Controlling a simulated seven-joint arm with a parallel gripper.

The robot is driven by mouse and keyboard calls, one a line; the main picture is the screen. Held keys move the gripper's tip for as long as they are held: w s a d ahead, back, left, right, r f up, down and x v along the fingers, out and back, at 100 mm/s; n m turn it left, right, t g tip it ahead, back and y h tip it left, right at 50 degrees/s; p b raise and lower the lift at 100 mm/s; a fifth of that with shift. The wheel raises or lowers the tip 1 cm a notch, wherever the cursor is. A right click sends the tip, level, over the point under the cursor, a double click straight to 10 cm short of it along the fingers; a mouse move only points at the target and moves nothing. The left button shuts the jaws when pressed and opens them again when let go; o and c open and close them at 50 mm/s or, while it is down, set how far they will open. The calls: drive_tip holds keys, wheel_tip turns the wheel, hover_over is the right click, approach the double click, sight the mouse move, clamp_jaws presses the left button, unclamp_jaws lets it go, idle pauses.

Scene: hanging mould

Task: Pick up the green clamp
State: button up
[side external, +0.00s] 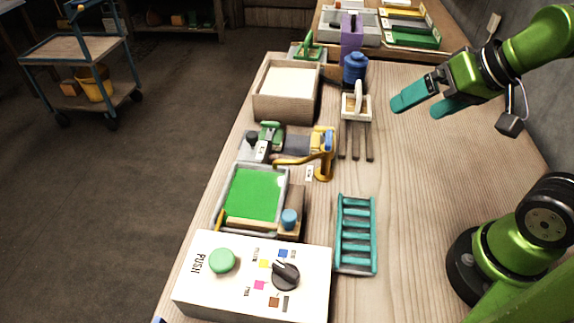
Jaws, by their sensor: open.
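My gripper (427,101) is at the upper right, above the wooden table, with its two teal fingers apart and nothing between them. A small green clamp-like piece (271,134) sits left of the middle of the table, beside a black knob and a white part. Another green piece with an upright handle (308,43) stands at the far end, behind the wooden box. I cannot tell for sure which of the two is the green clamp. Both are well to the left of my gripper and apart from it.
A wooden box (287,107), a blue jar (355,68), a yellow-orange bracket (324,160), a green-floored tray (284,181), a teal rack (356,235) and a white control box (215,287) crowd the table's left and middle. The table's right side (430,160) is clear.

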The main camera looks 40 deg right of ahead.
drive_tip(key=n+g+h, duration=0.2)
drive_tip(key=n+g, duration=0.2)
drive_tip(key=g, duration=0.1)
approach(271, 122)
drive_tip(key=f, duration=0.2)
drive_tip(key=w+f, duration=0.1)
drive_tip(key=f, duration=0.5)
drive_tip(key=shift+w+f, duration=0.1)
drive_tip(key=shift+w, duration=0.25)
drive_tip(key=shift+w+a+f, duration=0.1)
drive_tip(key=shift+w+f, duration=0.05)
drive_tip(key=shift+f, duration=1.2)
drive_tip(key=shift+w+f, duration=0.1)
drive_tip(key=shift+f, duration=1.2)
drive_tip(key=c, duration=0.8)
